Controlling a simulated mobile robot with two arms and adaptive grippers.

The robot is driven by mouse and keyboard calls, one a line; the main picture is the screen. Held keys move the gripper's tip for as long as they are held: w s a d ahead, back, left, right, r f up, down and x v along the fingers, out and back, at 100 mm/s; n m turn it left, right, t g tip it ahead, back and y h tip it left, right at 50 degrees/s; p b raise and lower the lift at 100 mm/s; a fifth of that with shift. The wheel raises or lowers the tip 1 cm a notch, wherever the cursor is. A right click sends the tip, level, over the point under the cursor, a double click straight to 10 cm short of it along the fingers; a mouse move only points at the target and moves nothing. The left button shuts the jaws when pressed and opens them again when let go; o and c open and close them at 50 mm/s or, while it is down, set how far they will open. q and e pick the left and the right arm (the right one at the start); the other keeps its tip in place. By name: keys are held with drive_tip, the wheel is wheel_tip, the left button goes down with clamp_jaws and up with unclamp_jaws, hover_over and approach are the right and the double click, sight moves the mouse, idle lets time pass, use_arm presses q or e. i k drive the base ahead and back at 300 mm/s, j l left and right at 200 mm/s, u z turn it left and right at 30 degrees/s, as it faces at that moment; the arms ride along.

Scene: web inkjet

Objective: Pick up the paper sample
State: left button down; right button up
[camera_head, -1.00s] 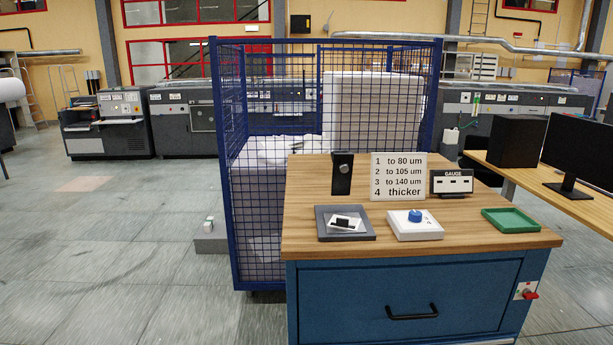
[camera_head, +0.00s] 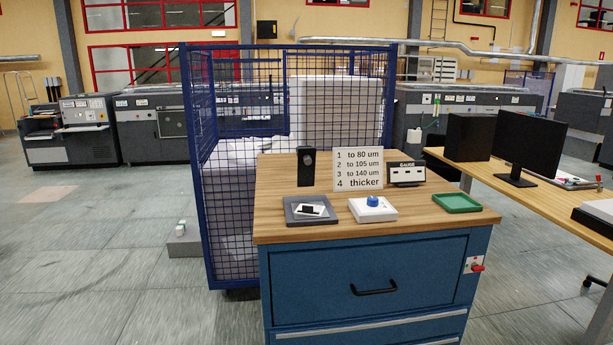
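The paper sample (camera_head: 311,210) looks like a small white sheet with a black piece on top. It lies on a dark grey tray (camera_head: 291,217) at the left of the wooden top of a blue cabinet (camera_head: 375,158). Nothing touches it from my side. Neither of my grippers shows in the head view.
On the same top are a white box with a blue knob (camera_head: 372,209), a green tray (camera_head: 457,203), a gauge display (camera_head: 406,174), a thickness sign (camera_head: 358,169) and a black stand (camera_head: 307,166). A blue mesh cage (camera_head: 205,200) stands behind. A desk (camera_head: 560,199) is at right. Open floor lies left.

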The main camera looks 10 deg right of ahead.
sight(309, 209)
drive_tip(key=k+l+z, duration=0.1)
drive_tip(key=k+z, duration=0.35)
drive_tip(key=k+l+z, duration=0.2)
drive_tip(key=k+z, duration=0.2)
drive_tip(key=j+z, duration=0.1)
drive_tip(key=z, duration=0.3)
drive_tip(key=i+j+z, duration=0.1)
drive_tip(key=z, duration=0.3)
drive_tip(key=j+z, duration=0.15)
drive_tip(key=z, duration=0.25)
drive_tip(key=j+z, duration=0.15)
drive_tip(key=z, duration=0.3)
drive_tip(key=j+z, duration=0.1)
drive_tip(key=z, duration=0.3)
drive_tip(key=k+j, duration=0.1)
drive_tip(key=j, duration=0.7)
drive_tip(key=k+j, duration=0.15)
drive_tip(key=j, duration=0.6)
drive_tip(key=k+j, duration=0.1)
drive_tip(key=j, duration=0.7)
drive_tip(key=k+j, duration=0.1)
drive_tip(key=j, duration=0.7)
drive_tip(key=k+j, duration=0.15)
drive_tip(key=j, duration=0.65)
drive_tip(key=k+j, duration=0.1)
drive_tip(key=j, duration=0.65)
drive_tip(key=k+j, duration=0.1)
drive_tip(key=j, duration=0.7)
drive_tip(key=k+j, duration=0.15)
drive_tip(key=j, duration=0.65)
